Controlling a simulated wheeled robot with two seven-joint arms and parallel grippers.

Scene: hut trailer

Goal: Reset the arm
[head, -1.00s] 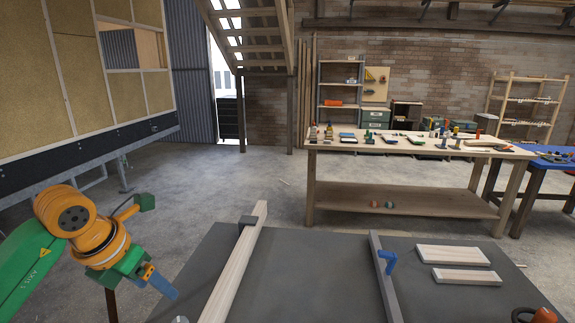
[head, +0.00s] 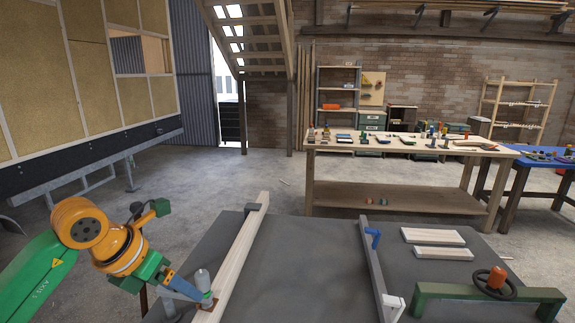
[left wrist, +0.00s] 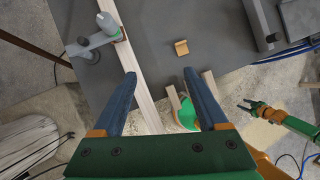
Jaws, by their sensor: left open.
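My left arm comes in from the left in the head view, in green and orange. Its gripper (head: 199,292) has blue fingers over the left part of the dark worktable (head: 290,265), close to a light wooden beam (head: 238,250) and a grey clamp. In the left wrist view the two blue fingers (left wrist: 159,74) stand wide apart with nothing held between them. The beam (left wrist: 145,80) passes beyond them. My right arm appears at the right of the left wrist view, with a small dark gripper (left wrist: 247,105); its jaw opening is too small to judge. It is not in the head view.
A grey clamp (left wrist: 105,30) sits at the beam. A tool-covered workbench (head: 415,145) stands behind. The table's middle is clear.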

